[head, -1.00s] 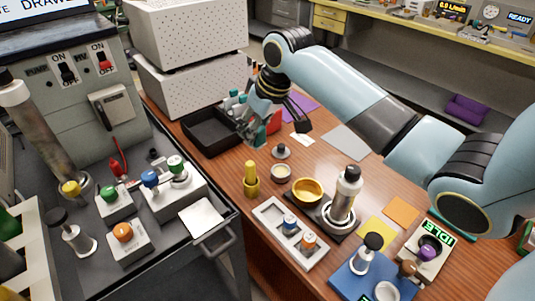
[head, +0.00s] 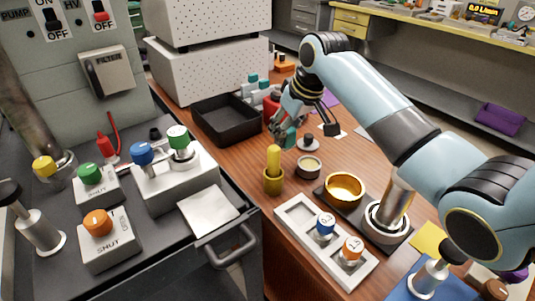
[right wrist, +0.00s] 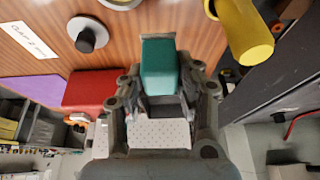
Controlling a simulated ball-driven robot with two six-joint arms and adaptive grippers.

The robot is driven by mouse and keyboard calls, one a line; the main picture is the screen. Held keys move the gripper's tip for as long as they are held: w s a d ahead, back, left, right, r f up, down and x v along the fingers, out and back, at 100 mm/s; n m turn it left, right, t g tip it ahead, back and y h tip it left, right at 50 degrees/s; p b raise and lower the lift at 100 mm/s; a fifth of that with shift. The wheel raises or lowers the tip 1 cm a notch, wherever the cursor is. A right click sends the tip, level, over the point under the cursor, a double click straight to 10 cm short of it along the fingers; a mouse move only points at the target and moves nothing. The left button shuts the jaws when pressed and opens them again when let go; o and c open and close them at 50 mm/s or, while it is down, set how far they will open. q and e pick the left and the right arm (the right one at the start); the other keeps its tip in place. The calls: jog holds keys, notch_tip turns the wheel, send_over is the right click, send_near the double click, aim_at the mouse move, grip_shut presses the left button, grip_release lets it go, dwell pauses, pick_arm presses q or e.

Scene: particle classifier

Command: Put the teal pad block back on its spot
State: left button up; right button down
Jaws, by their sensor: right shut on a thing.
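The teal pad block (right wrist: 160,68) is between the fingers of my right gripper (right wrist: 158,95) in the right wrist view, its far end sticking out beyond them over the wooden table. In the head view my right gripper (head: 288,125) is just right of the black tray, and the held block (head: 285,138) shows as a small teal patch low at the fingers. The gripper is shut on the block. I cannot tell the block's exact height above the table. No bare spot can be clearly identified as the block's own. My left gripper is not in view.
The black tray (head: 217,130) and a red block (right wrist: 92,90) are close to the gripper. A black-knobbed disc (head: 308,142), yellow peg (head: 273,170), brass bowl (head: 344,188) and white two-knob holder (head: 289,219) stand nearer. A purple mat (right wrist: 38,92) lies beside the red block.

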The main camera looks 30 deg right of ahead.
jog(key=w+a+f, duration=0.3)
jog(key=shift+w+b, duration=0.25)
jog(key=shift+b, duration=0.15)
jog(key=shift+f+b, duration=0.35)
jog(key=shift+f, duration=1.6)
jog(key=shift+f, duration=0.15)
jog(key=c, duration=0.9)
grip_release()
jog(key=p+v, duration=0.2)
jog(key=v, duration=1)
jog(key=shift+p, duration=0.3)
